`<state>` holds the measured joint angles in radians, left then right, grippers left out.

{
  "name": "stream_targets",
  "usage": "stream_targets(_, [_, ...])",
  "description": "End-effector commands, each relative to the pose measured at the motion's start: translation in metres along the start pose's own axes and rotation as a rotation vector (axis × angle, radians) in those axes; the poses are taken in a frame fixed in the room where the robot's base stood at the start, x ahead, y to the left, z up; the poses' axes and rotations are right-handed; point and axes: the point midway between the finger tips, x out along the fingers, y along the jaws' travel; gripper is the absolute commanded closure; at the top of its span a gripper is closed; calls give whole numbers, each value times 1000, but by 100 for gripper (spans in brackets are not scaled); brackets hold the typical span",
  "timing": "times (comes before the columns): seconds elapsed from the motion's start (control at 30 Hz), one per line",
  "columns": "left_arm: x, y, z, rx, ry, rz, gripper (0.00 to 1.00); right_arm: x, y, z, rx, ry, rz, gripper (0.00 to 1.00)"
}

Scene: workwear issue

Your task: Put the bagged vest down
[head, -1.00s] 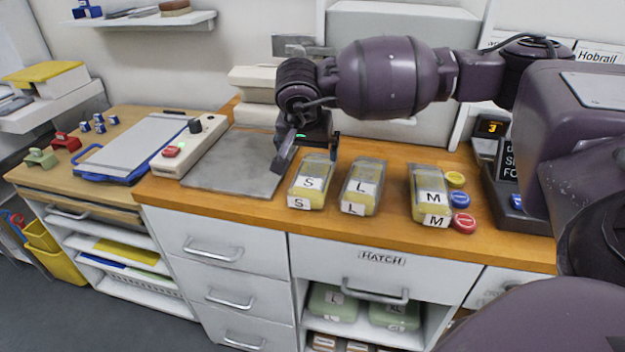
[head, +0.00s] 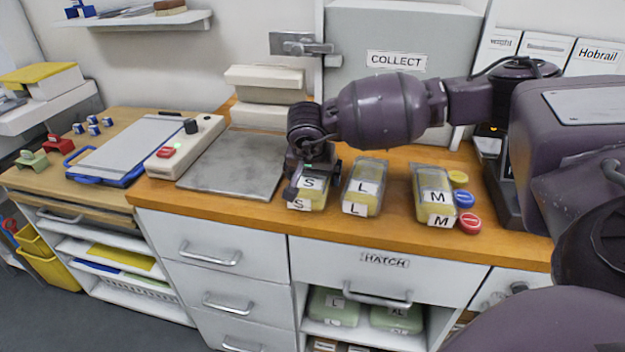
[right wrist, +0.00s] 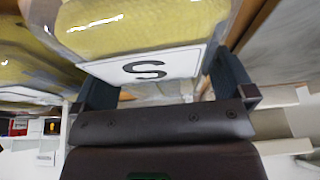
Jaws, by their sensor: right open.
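Three clear bags with yellow folded contents lie in a row on the wooden counter, labelled S (head: 318,199), L (head: 364,193) and M (head: 433,204). My right gripper (head: 312,190) is down at the S bag and partly covers its far end. In the right wrist view the open fingers of the right gripper (right wrist: 163,85) stand on either side of the S bag (right wrist: 150,30), with its label facing the palm. The bag appears to rest on the counter. Whether the fingers touch it I cannot tell. My left gripper is not in view.
A grey metal plate (head: 232,165) lies left of the bags. Several coloured discs (head: 464,199) sit right of the M bag. A grey hatch marked COLLECT (head: 400,40) stands behind. The counter's front edge (head: 400,236) is close to the bags.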

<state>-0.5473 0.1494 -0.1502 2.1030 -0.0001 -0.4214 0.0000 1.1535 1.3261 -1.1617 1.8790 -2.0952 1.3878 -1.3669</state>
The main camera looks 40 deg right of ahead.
Motion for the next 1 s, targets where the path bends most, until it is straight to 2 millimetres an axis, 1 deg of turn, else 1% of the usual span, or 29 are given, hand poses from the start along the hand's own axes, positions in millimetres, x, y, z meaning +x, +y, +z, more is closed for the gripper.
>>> stream_targets(0.13, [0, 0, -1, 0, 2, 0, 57, -2, 0, -1, 0, 1, -2, 0])
stream_targets(0.4, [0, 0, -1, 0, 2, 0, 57, -2, 0, 0, 0, 1, -1, 40])
stream_targets(0.43, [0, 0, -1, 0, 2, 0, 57, -2, 0, -1, 1, 1, -2, 40])
stream_targets(0.47, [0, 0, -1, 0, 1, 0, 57, -2, 0, -1, 1, 1, -2, 45])
stream_targets(0.67, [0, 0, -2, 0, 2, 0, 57, -3, 0, -1, 1, 1, -2, 45])
stream_targets(0.77, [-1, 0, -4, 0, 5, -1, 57, -10, -1, -4, 2, 3, -3, 45])
stream_targets(0.87, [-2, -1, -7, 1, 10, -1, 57, -24, -1, -10, 3, 5, -7, 45])
stream_targets(1.0, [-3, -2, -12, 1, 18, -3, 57, -52, 0, -22, 4, 7, -8, 45])
